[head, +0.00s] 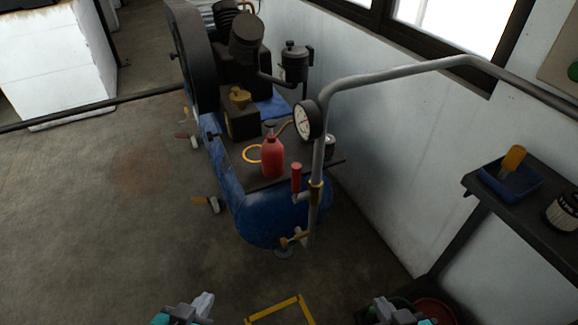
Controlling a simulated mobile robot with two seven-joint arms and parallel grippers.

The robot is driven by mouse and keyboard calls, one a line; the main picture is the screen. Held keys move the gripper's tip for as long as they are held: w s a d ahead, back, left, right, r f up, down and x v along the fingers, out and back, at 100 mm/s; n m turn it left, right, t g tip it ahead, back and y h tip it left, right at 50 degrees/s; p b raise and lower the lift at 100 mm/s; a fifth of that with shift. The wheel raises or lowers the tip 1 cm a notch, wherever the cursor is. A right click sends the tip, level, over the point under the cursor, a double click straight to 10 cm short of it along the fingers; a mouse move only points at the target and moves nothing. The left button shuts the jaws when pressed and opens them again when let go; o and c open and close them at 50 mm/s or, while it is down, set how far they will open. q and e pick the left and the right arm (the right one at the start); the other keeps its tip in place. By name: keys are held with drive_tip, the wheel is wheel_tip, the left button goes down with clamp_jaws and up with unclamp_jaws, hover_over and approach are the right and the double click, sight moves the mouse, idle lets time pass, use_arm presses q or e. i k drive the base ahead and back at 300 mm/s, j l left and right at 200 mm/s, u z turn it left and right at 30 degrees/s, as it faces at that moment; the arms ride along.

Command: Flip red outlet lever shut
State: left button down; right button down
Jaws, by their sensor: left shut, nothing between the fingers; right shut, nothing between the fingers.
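The red outlet lever (296,179) stands upright just left of the grey outlet pipe (319,150), roughly in line with the pipe. It sits by a brass valve body (316,193) low on the pipe, in front of the blue compressor tank (262,217). My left gripper (203,303) is shut and empty at the bottom edge, well below and left of the lever. My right gripper (386,306) is shut and empty at the bottom edge, below and right of the lever. Neither touches the lever, and both are partly cut off by the frame.
A red bottle (272,158) stands on the compressor's deck left of the lever, near a pressure gauge (307,119). A brass fitting (295,238) is below. A dark shelf (496,201) with a blue tray (526,188) is at right.

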sight(296, 167)
drive_tip(key=z, duration=1.7)
drive_tip(key=k+j, duration=0.1)
drive_tip(key=j, duration=0.7)
drive_tip(key=k+j, duration=0.1)
drive_tip(key=j, duration=1.55)
drive_tip(key=k+j, duration=0.15)
drive_tip(key=j, duration=0.65)
drive_tip(key=k+j, duration=0.1)
drive_tip(key=j, duration=0.75)
drive_tip(key=k+j, duration=0.1)
drive_tip(key=j, duration=0.7)
